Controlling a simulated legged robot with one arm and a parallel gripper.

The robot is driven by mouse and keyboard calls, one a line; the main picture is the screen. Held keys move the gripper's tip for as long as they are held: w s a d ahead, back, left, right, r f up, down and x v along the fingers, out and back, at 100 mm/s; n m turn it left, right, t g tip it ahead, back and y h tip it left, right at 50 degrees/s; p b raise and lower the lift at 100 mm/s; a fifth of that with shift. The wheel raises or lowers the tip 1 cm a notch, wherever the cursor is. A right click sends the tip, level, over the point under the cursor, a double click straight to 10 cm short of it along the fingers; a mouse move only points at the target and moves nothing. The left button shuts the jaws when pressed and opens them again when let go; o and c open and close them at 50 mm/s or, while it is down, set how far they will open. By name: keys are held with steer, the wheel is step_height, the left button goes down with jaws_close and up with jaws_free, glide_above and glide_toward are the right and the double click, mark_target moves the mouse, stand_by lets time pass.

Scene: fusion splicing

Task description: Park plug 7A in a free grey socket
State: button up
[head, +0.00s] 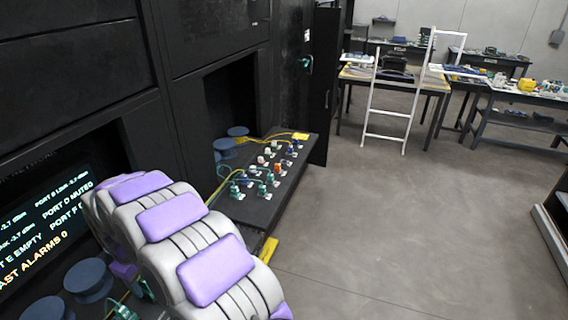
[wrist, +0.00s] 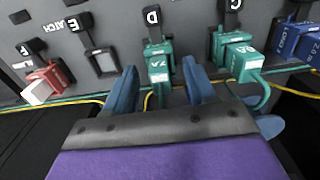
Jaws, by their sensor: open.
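Plug 7A (wrist: 158,68) is a teal plug with a white label, seated at the position marked D in the wrist view. My gripper (wrist: 160,72) is open, with one blue finger on each side of this plug. I cannot tell whether either finger touches it. In the head view, a dark shelf (head: 262,209) holds several small white, orange, blue and green plugs. Its grey sockets are too small there to tell which are free. My gripper is hidden behind my arm in the head view.
In the wrist view, position E (wrist: 104,62) holds no plug. A red plug (wrist: 45,82) sits left at F; another teal plug (wrist: 240,58) sits right at C, with blue plugs (wrist: 295,40) beyond. Yellow and green cables run below. Blue-grey spools (head: 226,146) stand behind the shelf.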

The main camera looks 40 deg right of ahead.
mark_target(143, 279)
stand_by(0.3)
jaws_close()
stand_by(0.6)
steer(key=shift+r+p, duration=0.2)
steer(key=shift+p, duration=0.15)
steer(key=shift+r+p, duration=1.4)
steer(key=shift+r, duration=1.4)
steer(key=shift+s, duration=0.1)
